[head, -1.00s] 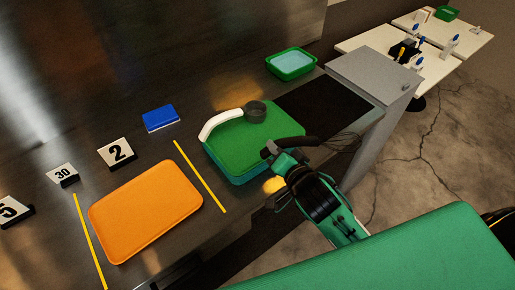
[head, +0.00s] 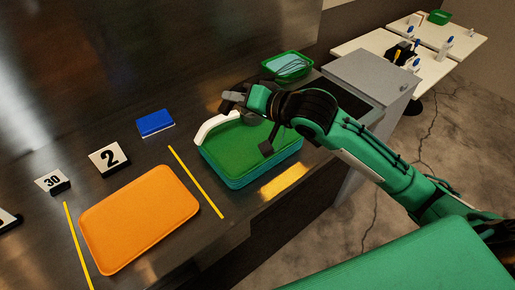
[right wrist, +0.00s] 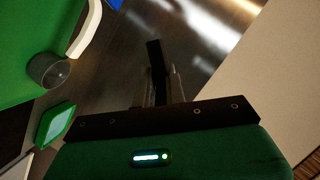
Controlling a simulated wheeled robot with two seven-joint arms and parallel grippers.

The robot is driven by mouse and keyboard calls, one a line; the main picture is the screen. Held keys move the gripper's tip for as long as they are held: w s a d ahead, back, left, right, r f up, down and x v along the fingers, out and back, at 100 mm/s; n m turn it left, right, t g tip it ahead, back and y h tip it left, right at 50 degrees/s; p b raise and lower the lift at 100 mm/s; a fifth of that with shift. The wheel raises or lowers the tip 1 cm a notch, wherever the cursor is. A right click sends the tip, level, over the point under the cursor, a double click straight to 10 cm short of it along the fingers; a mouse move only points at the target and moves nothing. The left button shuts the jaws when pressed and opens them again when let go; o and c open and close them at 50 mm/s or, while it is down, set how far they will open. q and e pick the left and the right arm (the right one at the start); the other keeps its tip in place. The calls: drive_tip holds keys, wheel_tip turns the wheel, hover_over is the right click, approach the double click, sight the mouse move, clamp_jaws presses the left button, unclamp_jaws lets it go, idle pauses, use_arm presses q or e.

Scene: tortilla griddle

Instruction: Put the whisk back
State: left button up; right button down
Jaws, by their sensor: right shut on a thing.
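I cannot tell whether the wires touch the contents. My right gripper (head: 233,97) is shut on the whisk, left of the tub and above the green tray stack (head: 235,148). The whisk's handle is mostly hidden behind the gripper and wrist. In the right wrist view the dark fingers (right wrist: 161,75) are close together, and the grip itself is hard to make out. My left gripper is not in view.
A ladle with a white handle (head: 215,128) lies on the green tray, its dark cup partly hidden by my gripper. An orange tray (head: 140,218), a blue block (head: 155,122) and number signs are to the left. A grey cabinet (head: 375,75) stands at right.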

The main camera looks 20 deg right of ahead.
wheel_tip(320, 180, down, 20)
drive_tip(key=p, duration=0.2)
drive_tip(key=shift+r+p, duration=0.25)
drive_tip(key=shift+p, duration=0.05)
drive_tip(key=c, duration=1.5)
unclamp_jaws()
drive_tip(key=shift+o, duration=0.2)
drive_tip(key=b+v, duration=0.2)
drive_tip(key=v, duration=1)
drive_tip(key=shift+b, duration=0.4)
